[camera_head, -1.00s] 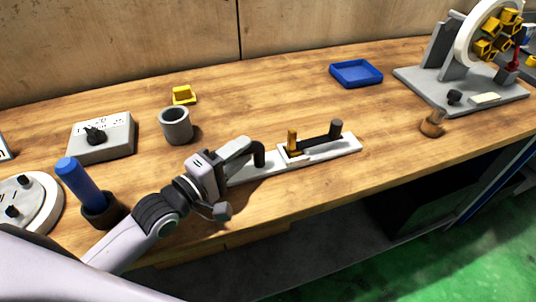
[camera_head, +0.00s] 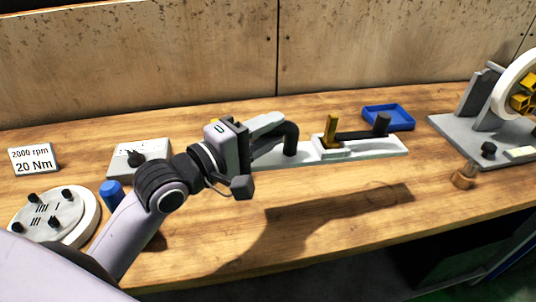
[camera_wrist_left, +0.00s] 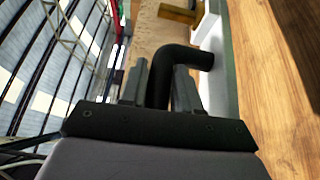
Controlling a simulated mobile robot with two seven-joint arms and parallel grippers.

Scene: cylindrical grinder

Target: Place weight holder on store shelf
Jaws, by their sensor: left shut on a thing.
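The weight holder (camera_head: 375,149) appears to be the long pale bar with a black bent handle at its left end, an upright yellow piece and a dark rod with a round knob. My left gripper (camera_head: 272,135) is shut on the black handle. The bar is held level above the table, with its shadow apart from it below. In the left wrist view the black handle (camera_wrist_left: 178,60) passes between the two fingers of my left gripper (camera_wrist_left: 162,82). I cannot make out a store shelf. My right gripper is not in view.
On the wooden workbench (camera_head: 330,225) are a blue tray (camera_head: 388,117), a grey box with a black knob (camera_head: 138,158), a round white disc (camera_head: 52,215), a blue-handled item (camera_head: 111,194), and a small brown cup (camera_head: 464,180). A grey-based machine (camera_head: 480,130) stands right. The front middle is clear.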

